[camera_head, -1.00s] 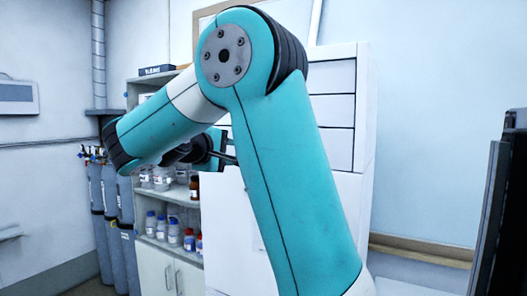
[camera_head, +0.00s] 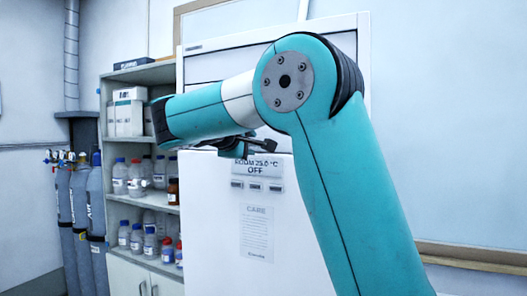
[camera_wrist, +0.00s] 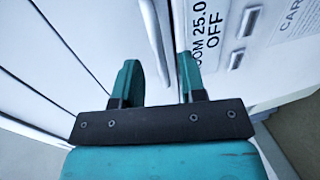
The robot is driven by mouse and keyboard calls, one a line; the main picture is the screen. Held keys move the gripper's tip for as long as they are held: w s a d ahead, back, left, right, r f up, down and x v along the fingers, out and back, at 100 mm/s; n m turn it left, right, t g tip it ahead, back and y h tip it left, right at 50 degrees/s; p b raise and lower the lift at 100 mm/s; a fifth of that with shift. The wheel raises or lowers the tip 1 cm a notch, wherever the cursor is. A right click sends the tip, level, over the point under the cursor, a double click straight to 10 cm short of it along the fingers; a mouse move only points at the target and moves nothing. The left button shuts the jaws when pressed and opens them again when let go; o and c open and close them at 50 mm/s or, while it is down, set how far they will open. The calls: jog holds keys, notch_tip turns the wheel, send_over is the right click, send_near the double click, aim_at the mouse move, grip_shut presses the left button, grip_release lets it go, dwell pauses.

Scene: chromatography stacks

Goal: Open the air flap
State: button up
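A tall white cabinet (camera_head: 215,215) stands ahead, with a label reading "ROOM 25.0 °C OFF" (camera_head: 256,169) and small buttons on its front. No part is marked as the air flap, and I cannot tell for sure which piece it is. In the wrist view, a slim curved white bar, like a handle (camera_wrist: 152,28), stands out from the cabinet front. My gripper (camera_wrist: 158,62) is open, its two teal fingers spread on either side of the bar's lower end. I cannot tell whether they touch it. In the head view my forearm largely hides the gripper.
Shelves (camera_head: 141,87) with bottles and boxes stand left of the cabinet. Grey gas cylinders (camera_head: 80,205) stand farther left. A "CARE" sheet (camera_head: 256,233) is on the cabinet front. A dark seam runs beside the bar in the wrist view.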

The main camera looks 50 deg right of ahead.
jog(key=shift+x, duration=1.25)
grip_shut()
jog(key=shift+s, duration=0.1)
